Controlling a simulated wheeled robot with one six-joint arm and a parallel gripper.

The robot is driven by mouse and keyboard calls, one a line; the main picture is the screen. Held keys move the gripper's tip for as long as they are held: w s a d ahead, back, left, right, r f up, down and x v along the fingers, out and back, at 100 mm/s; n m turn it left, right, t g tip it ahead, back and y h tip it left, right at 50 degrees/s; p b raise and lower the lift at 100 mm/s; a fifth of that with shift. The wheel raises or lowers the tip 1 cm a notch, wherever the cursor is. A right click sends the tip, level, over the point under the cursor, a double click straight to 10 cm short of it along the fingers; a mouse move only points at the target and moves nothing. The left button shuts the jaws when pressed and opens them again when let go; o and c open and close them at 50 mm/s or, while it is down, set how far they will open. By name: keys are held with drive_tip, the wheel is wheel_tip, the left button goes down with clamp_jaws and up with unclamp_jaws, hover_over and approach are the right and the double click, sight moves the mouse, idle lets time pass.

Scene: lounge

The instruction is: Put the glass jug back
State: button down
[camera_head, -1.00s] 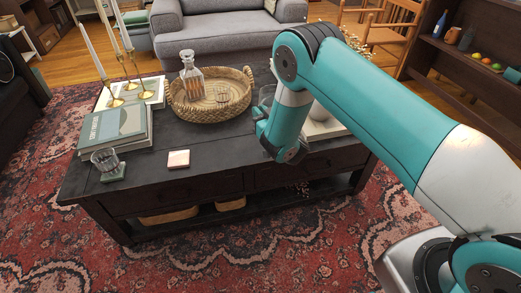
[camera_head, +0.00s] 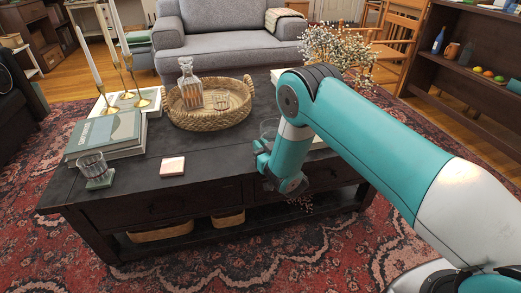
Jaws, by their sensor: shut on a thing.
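My gripper (camera_head: 264,158) is over the front right part of the dark coffee table (camera_head: 125,185), with my arm hiding much of it. A stoppered glass decanter (camera_head: 188,85) with amber liquid stands upright in the round wicker tray (camera_head: 222,121), left of my gripper.
A glass tumbler (camera_head: 92,165) stands on a green coaster at the table's left front. A pinkish square coaster (camera_head: 173,166) lies bare. Books (camera_head: 105,135) and brass candlesticks (camera_head: 130,77) fill the left side. White flowers (camera_head: 335,45) rise behind my arm. The front middle is clear.

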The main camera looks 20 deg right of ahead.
drive_tip(key=shift+r, duration=0.15)
drive_tip(key=c, duration=1.2)
unclamp_jaws()
drive_tip(key=shift+f, duration=0.2)
drive_tip(key=shift+o, duration=0.2)
drive_tip(key=shift+r, duration=0.1)
